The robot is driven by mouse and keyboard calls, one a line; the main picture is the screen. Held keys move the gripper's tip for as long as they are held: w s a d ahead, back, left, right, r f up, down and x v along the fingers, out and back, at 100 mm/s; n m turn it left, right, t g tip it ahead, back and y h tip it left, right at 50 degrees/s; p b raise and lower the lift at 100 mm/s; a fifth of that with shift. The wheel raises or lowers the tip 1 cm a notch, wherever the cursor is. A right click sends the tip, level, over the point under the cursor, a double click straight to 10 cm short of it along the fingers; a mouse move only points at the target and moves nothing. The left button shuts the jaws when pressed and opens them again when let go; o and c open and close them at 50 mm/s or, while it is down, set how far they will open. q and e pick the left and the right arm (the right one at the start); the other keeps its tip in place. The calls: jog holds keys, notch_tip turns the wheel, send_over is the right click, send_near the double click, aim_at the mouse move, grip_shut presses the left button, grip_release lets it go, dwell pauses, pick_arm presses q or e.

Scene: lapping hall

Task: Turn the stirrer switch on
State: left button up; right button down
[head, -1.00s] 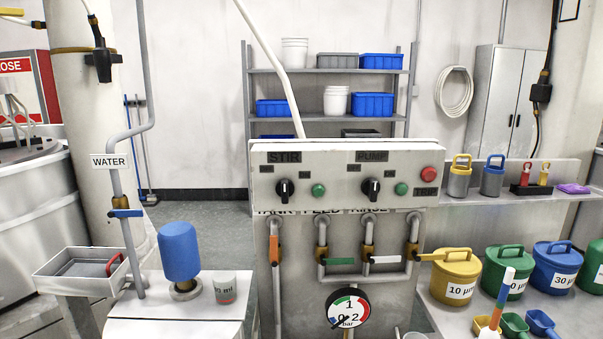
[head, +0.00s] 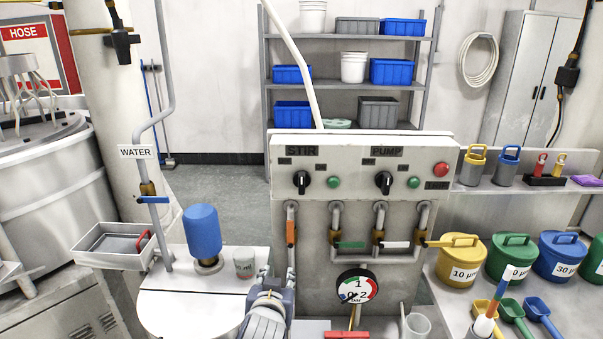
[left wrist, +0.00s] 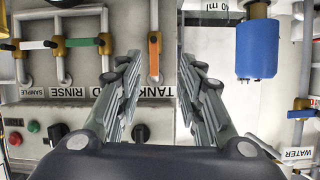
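The stirrer switch (head: 302,182) is a black rotary knob under the STIR label on the pale control box; its light pointer mark looks about upright. A green lamp (head: 334,182) sits to its right. My left gripper (head: 268,291) is low in the head view, below and left of the knob, touching nothing that I can see. In the left wrist view, which shows the panel upside down, its two fingers (left wrist: 160,70) are wide apart and empty. The stirrer switch (left wrist: 142,132) shows there beside the left-hand finger. My right gripper is not in view.
The PUMP knob (head: 384,182) and a red button (head: 440,169) share the box. Valve handles, an orange one (head: 291,230) among them, and a gauge (head: 357,286) lie below. Space before the knob looks clear.

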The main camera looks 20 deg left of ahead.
aim_at(302, 179)
pick_arm(q)
jog(key=w+d+r+n+t+y, duration=0.1)
jog(key=w+r+t, duration=0.1)
jog(key=w+r, duration=0.5)
jog(key=w+d+r+t, duration=0.2)
jog(key=w+r+t, duration=0.1)
jog(key=r, duration=0.7)
jog(key=p+x, duration=0.1)
jog(key=x, duration=0.1)
jog(key=p+x, duration=0.1)
jog(key=x, duration=0.2)
jog(key=p+x, duration=0.1)
jog(key=x, duration=0.2)
jog(key=shift+a, duration=0.3)
jog(key=shift+f+p+x, duration=0.25)
jog(key=shift+p+x, duration=0.05)
jog(key=shift+x, duration=0.85)
grip_shut()
